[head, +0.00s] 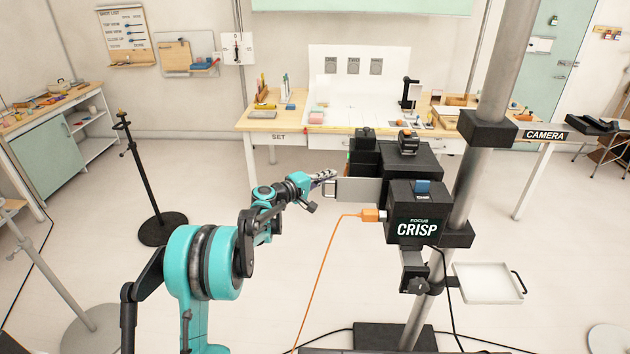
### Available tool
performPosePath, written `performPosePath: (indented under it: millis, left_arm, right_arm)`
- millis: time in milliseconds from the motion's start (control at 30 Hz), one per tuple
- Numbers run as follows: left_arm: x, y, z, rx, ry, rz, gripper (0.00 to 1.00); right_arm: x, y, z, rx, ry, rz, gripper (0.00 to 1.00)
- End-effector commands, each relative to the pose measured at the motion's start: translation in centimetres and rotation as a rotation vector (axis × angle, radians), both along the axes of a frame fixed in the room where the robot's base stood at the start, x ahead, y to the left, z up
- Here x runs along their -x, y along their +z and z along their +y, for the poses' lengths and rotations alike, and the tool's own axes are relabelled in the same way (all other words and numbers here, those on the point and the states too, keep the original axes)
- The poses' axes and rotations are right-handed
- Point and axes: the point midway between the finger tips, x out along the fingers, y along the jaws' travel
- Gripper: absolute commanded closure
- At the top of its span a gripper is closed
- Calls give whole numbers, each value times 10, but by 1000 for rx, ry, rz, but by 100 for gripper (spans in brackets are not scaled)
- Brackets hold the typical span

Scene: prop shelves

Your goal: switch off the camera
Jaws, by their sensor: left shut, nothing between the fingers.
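The camera is a black boxy body (408,157) mounted on a grey post in the middle right of the head view. A black knob (408,142) sits on top of the rear body. A grey flat panel (358,190) sticks out from its left side. My left gripper (328,176) is shut and empty, just left of the camera by the panel; whether it touches is unclear. My right gripper is not in view.
An orange cable (330,250) runs from the camera's left side to the floor. The grey post (462,190) stands right of the camera, with a white tray (487,283) low beside it. A work table (262,124) stands behind. Floor at left holds a black stand (140,180).

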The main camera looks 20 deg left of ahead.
Motion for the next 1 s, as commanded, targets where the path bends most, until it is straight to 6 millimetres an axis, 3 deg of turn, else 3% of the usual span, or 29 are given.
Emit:
performPosePath:
  millis: [200, 567, 733, 1000]
  left_arm:
    - [-4, -3, -15, 0, 1, 0, 100]
    - [-5, -3, -17, 4, 1, -1, 100]
    - [-7, -10, -24, 96, 1, -28, 100]
    - [-6, -7, -23, 91, 1, -26, 100]
  right_arm:
    - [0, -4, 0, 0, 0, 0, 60]
    - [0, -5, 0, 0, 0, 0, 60]
    - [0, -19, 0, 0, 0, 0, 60]
    - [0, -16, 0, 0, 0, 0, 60]
